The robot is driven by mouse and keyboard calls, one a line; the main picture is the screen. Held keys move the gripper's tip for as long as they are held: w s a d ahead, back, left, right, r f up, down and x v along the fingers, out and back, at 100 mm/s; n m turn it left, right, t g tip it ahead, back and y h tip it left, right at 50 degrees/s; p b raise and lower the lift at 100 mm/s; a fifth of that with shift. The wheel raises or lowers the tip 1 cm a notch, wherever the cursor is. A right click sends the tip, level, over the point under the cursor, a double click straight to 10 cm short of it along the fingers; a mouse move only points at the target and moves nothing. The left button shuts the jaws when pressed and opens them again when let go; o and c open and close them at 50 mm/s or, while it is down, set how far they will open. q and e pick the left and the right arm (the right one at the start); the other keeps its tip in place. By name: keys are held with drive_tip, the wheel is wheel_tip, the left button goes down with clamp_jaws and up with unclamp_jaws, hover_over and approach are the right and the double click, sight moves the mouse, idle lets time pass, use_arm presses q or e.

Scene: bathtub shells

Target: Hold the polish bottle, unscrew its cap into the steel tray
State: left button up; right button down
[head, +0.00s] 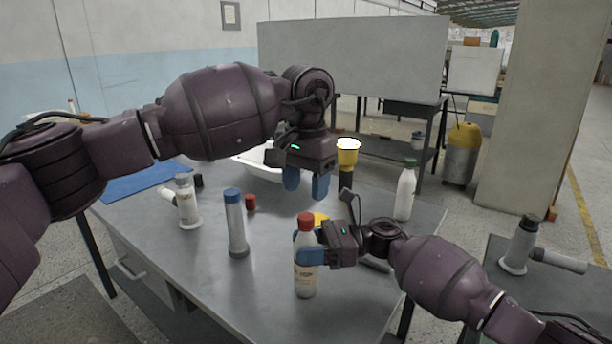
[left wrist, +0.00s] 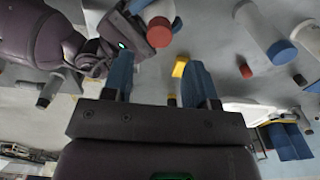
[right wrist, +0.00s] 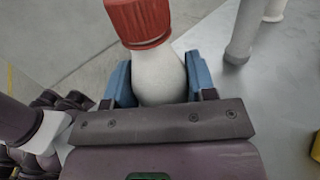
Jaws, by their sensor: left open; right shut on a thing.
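The polish bottle (head: 306,281) is white with a label and a red cap (head: 306,221). It is upright near the table's front edge; I cannot tell if its base touches the table. My right gripper (head: 310,256) is shut around its upper body, below the cap; the right wrist view shows the bottle (right wrist: 158,78) between the blue fingers, cap on. My left gripper (head: 306,185) is open and empty, above the cap and apart from it; the cap (left wrist: 160,32) shows beyond its fingers in the left wrist view. A pale shallow tray (head: 251,164), perhaps the steel tray, is partly hidden behind my left gripper.
A blue-capped cylinder (head: 236,226), a grey-capped white bottle (head: 187,205) and a small red piece (head: 250,203) stand left of the bottle. A yellow-topped item (head: 347,155) and a green-capped bottle (head: 405,192) are behind. A blue mat (head: 140,183) lies at the left.

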sight(306, 216)
use_arm(q)
drive_tip(key=shift+f, duration=3.25)
